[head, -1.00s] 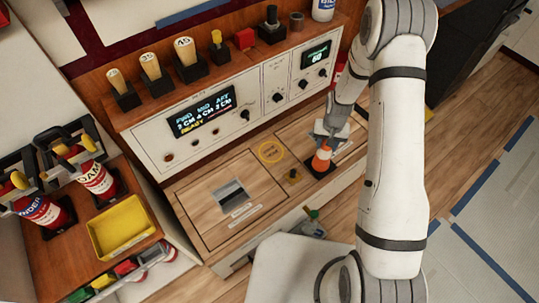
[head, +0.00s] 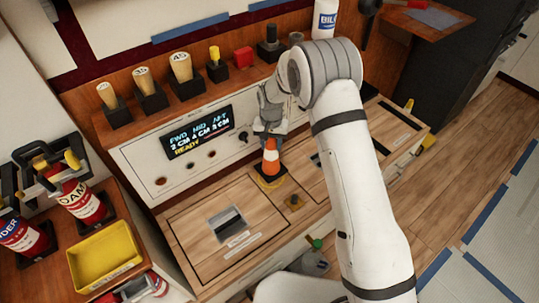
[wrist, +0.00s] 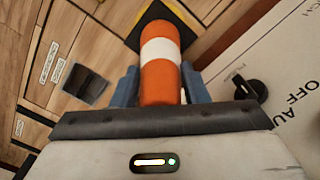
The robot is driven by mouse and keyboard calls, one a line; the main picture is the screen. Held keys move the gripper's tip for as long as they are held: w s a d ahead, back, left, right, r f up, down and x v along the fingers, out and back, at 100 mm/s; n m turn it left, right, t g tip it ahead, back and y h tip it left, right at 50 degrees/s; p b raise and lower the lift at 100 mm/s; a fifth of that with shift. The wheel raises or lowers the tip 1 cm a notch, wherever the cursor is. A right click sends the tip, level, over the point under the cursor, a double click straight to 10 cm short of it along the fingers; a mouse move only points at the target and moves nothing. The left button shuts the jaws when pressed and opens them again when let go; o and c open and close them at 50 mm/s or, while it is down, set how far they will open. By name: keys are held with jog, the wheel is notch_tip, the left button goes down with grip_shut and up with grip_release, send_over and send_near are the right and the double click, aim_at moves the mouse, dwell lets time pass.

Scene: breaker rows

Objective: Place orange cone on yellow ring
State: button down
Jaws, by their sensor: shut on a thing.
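The orange cone (head: 271,158), with a white band and a dark square base, stands about upright in my gripper (head: 268,132). In the wrist view the cone (wrist: 160,75) is between the two blue-grey fingers (wrist: 160,88), which are shut on it. The yellow ring is a flat mark on the wooden counter. The cone's base now covers most of it, and only a yellow edge (head: 262,184) shows around the base. I cannot tell whether the base touches the counter or hangs just above it.
A yellow tray (head: 104,257) is at the lower left.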

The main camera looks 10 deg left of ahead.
aim_at(271, 152)
notch_tip(271, 152, down, 4)
jog(key=shift+f, duration=0.1)
jog(key=c, duration=0.8)
grip_release()
notch_tip(271, 152, up, 12)
jog(key=shift+r+p, duration=0.1)
jog(key=shift+p, duration=0.2)
